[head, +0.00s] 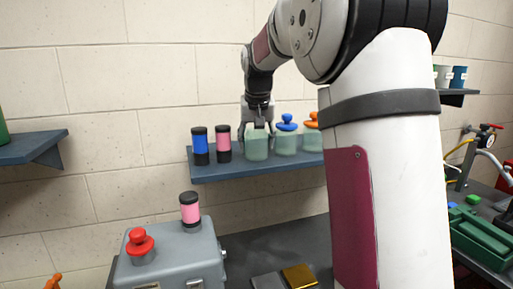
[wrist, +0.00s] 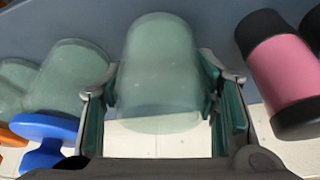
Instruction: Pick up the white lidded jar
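A pale green, translucent jar (head: 257,146) stands on the wall shelf, directly below my gripper (head: 257,118). It also shows in the wrist view (wrist: 160,75), between my two fingers. The fingers are spread around it, one on each side, close to its walls; I see no clear grip. I cannot make out a white lid; the jar's near end looks only paler, and the gripper covers its top in the head view. Similar jars beside it carry a blue lid (head: 286,121) and an orange lid (head: 312,120).
A pink-and-black cylinder (head: 223,143) and a blue-and-black cylinder (head: 201,146) stand left of the jar on the shelf (head: 240,170). Below is a grey box (head: 175,254) with a red button and another pink cylinder (head: 190,209). The wall is close behind.

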